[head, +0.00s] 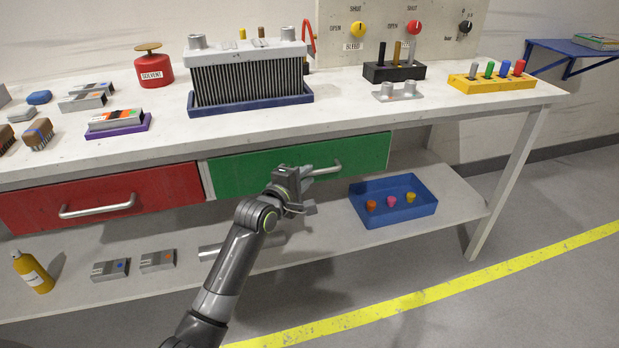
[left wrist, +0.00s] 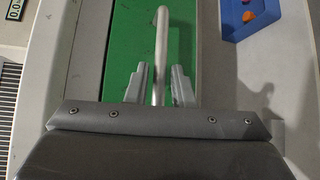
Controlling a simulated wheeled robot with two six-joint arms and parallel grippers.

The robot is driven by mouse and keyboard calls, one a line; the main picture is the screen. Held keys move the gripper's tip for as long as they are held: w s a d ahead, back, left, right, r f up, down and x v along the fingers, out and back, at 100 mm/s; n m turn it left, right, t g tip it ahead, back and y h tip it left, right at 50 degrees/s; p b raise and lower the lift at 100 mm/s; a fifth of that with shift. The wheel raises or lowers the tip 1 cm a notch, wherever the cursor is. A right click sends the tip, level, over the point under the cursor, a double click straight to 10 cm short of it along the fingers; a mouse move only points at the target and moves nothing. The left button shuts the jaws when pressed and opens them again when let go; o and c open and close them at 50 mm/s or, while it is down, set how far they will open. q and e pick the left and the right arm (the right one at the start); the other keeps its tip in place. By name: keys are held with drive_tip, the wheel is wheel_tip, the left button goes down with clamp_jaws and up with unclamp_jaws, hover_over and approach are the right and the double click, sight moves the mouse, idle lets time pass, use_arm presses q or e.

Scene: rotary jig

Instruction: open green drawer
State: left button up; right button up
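The green drawer (head: 235,172) is under the bench top, right of the red drawer, and its front looks flush with the bench. Its silver bar handle (head: 328,169) runs across the front. My left gripper (head: 308,190) is in front of the drawer at the handle. In the left wrist view the gripper (left wrist: 159,85) is open, with one finger on each side of the handle (left wrist: 161,45) and gaps visible between fingers and bar. The green front (left wrist: 122,40) fills the background there. My right gripper is not in view.
The red drawer (head: 120,196) is at left. Below, the shelf holds a blue bin (head: 425,212) with small coloured pieces, grey boxes (head: 110,270) and a yellow bottle (head: 33,272). A finned unit (head: 247,80) stands on the bench top. The floor in front is clear.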

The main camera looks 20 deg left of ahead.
use_arm(q)
drive_tip(key=shift+x, duration=1.2)
clamp_jaws()
